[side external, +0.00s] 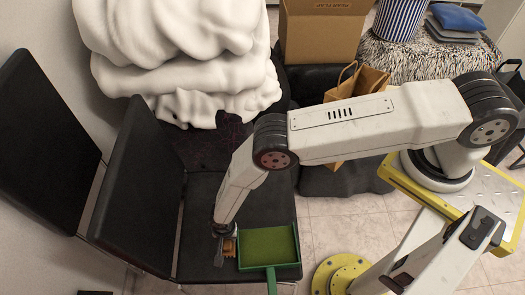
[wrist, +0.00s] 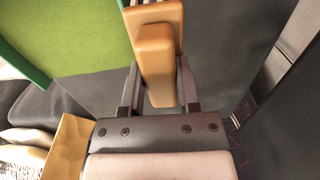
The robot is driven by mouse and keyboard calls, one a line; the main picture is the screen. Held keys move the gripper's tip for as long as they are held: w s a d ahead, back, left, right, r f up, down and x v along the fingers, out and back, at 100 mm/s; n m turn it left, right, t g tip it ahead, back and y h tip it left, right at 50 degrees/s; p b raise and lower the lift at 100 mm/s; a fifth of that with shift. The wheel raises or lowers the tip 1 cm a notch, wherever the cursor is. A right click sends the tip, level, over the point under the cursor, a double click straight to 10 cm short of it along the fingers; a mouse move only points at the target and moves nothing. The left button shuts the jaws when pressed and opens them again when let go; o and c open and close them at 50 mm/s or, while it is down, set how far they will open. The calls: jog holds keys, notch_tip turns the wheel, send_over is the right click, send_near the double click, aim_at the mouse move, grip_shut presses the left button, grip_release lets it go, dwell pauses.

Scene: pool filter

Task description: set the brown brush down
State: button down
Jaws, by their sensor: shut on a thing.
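The brown brush (wrist: 157,62) is an orange-brown block, between the two fingers of my gripper (wrist: 158,85) in the wrist view. My gripper is shut on it. In the side view only a small part of the brush (side external: 230,247) shows beside my gripper (side external: 222,254), low over the black chair seat. The brush is just left of the green tray there. I cannot tell whether the brush touches the seat. Its underside is hidden.
A green tray (side external: 269,266) with a lighter green floor and a handle toward the front lies on the black chair seat (side external: 200,205). Chair backs (side external: 138,190) rise at the left. Bare seat shows left of my gripper. White bunched cloth (side external: 180,60) and a cardboard box (side external: 320,35) stand behind.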

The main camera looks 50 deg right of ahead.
aim_at(226, 241)
jog(key=shift+f, duration=0.1)
jog(key=shift+w+a+f, duration=0.15)
jog(key=shift+w+f, duration=0.1)
jog(key=shift+f, duration=1.5)
jog(key=shift+f, duration=0.15)
jog(key=c, duration=0.6)
grip_release()
jog(key=shift+r, duration=0.25)
jog(key=shift+r, duration=5.9)
